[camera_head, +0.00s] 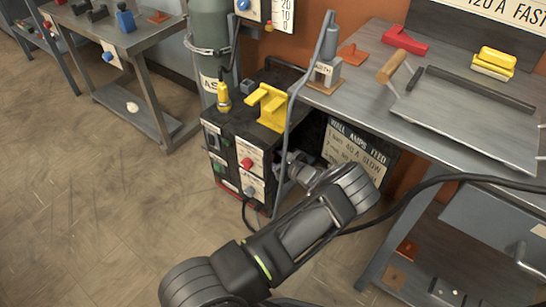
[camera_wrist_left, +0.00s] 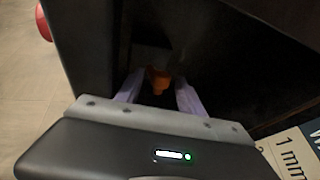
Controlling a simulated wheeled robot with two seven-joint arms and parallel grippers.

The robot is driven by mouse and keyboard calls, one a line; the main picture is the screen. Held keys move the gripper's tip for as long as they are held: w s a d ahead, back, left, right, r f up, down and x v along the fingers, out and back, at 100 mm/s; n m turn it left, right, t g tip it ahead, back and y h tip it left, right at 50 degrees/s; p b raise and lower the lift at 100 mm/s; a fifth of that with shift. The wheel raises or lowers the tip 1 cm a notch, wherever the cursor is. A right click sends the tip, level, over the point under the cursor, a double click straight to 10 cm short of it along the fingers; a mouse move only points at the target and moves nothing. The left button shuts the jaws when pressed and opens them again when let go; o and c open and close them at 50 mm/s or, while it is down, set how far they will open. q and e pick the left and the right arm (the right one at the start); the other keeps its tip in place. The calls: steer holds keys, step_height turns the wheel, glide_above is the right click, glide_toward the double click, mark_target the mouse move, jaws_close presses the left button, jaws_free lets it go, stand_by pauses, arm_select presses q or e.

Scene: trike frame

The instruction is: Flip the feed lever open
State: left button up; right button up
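How deep the lever lies is hard to tell. In the head view, my left arm reaches to the right side of the black welder box (camera_head: 232,150); the lever and fingertips are hidden there. My right gripper is not in view.
A yellow bracket (camera_head: 268,106) stands on the welder beside a gas cylinder (camera_head: 210,35). A feed chart sign (camera_head: 355,148) and a steel workbench (camera_head: 440,125) are to the right. Open floor lies left.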

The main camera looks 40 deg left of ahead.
arm_select(q)
steer(key=p+v, duration=0.2)
steer(key=v, duration=0.5)
steer(key=shift+d, duration=0.4)
steer(key=shift+s+r, duration=0.1)
steer(key=shift+c, duration=0.4)
